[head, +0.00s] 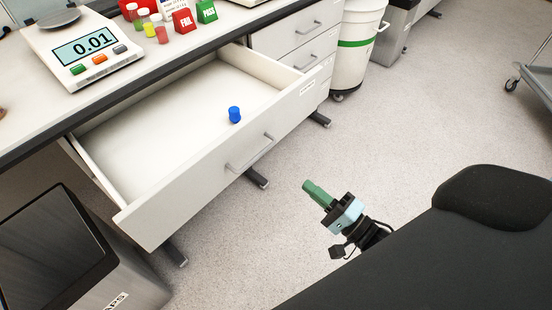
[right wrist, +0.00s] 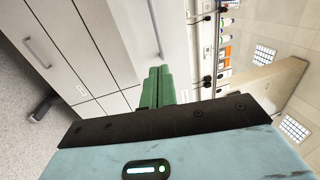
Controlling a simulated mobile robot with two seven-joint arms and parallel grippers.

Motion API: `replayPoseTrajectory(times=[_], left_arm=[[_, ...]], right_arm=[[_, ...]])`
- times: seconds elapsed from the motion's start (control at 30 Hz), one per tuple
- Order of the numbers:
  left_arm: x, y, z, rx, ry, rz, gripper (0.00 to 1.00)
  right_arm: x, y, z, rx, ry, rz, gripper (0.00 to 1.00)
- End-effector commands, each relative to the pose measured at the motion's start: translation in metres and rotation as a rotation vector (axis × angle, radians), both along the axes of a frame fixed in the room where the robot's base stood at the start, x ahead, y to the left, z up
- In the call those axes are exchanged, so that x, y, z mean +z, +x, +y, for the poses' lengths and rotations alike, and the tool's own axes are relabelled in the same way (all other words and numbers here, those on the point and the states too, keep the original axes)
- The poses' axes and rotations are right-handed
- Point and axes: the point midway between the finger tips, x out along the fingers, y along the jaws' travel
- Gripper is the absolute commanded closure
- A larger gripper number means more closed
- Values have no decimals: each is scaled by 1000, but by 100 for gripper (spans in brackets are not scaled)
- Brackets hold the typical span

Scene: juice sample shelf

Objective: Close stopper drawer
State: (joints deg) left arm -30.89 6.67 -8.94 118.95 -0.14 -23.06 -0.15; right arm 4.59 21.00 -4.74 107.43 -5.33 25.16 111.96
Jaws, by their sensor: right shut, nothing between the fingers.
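The stopper drawer (head: 190,190) is pulled far out from under the bench in the head view. A blue stopper (head: 234,114) lies inside it, near its front wall. The drawer's bar handle (head: 250,153) is on its front panel. My right gripper (head: 309,187) is in front of the drawer, to the right of the handle and apart from it. Its green fingers are together with nothing between them. In the right wrist view, the shut fingers (right wrist: 157,86) point towards white cabinet fronts. My left gripper is not in view.
Shut drawers (head: 300,35) and a white bin (head: 355,50) stand to the right. A dark-topped bin (head: 60,250) stands at lower left. Floor before the drawer is clear.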

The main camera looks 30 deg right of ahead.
Motion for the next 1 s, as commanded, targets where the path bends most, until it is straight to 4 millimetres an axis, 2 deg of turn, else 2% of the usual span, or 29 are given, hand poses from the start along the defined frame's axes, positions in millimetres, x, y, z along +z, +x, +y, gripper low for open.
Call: replayPoseTrajectory(times=[0.2, 0.5, 0.7, 1.0], left_arm=[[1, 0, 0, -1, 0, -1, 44], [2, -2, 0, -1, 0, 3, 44], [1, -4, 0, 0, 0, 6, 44], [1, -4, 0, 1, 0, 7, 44]], right_arm=[[9, 40, 14, -1, 0, -3, 100], [19, 86, 31, -1, 1, -1, 100], [21, 102, 37, -1, -1, 1, 100], [22, 105, 38, -1, 0, 2, 100]])
